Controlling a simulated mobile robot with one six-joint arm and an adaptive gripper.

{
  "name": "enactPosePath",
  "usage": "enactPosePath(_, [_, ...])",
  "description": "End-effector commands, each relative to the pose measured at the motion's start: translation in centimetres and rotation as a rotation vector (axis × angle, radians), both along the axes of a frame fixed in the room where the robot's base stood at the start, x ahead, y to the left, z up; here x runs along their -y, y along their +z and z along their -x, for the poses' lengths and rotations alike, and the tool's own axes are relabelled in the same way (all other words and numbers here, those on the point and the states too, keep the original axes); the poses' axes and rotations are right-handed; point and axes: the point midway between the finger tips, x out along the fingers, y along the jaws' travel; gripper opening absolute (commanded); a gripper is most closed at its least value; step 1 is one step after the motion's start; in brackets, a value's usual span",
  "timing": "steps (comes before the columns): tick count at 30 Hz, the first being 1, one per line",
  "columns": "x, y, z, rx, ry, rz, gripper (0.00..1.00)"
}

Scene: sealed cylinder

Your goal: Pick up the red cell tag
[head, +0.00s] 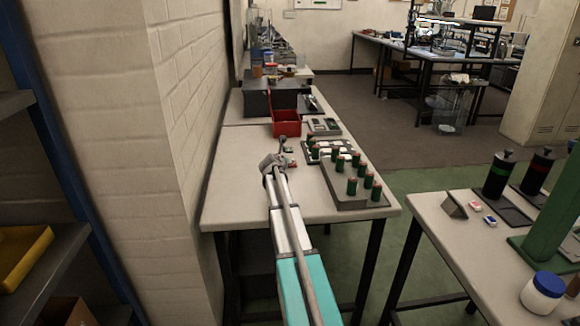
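A small red-and-white tag (475,206) lies flat on the right table (447,240), beside a similar blue-and-white one (490,220). My gripper (283,143) is over the left table, far from that tag. Small red and green bits (290,151) show right beside my gripper; I cannot tell whether they are a tag or whether it touches them. The gripper is small and dark here, so its opening is unclear.
A tray (345,200) of several green cylinders with red tops is right of my arm. A red bin (287,124) stands behind my gripper. The right table holds dark cylinders (497,174), a grey wedge (454,206) and a blue-lidded jar (543,293). A gap separates the tables.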

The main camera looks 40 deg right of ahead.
Motion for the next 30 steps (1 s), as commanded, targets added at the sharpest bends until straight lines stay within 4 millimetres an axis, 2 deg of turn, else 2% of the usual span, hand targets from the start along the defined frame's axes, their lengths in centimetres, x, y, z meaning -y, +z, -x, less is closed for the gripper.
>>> enactPosePath(6, [1.10, -0.69, -0.93, 0.000, 0.001, 0.001, 0.61])
enactPosePath(22, [1.01, -0.64, -0.92, 0.000, 0.002, 0.000, 0.61])
enactPosePath(23, [1.00, -0.64, -0.93, 0.000, 0.002, 0.000, 0.59])
enactPosePath(30, [0.91, -0.64, -0.99, -0.001, 0.004, 0.000, 0.15])
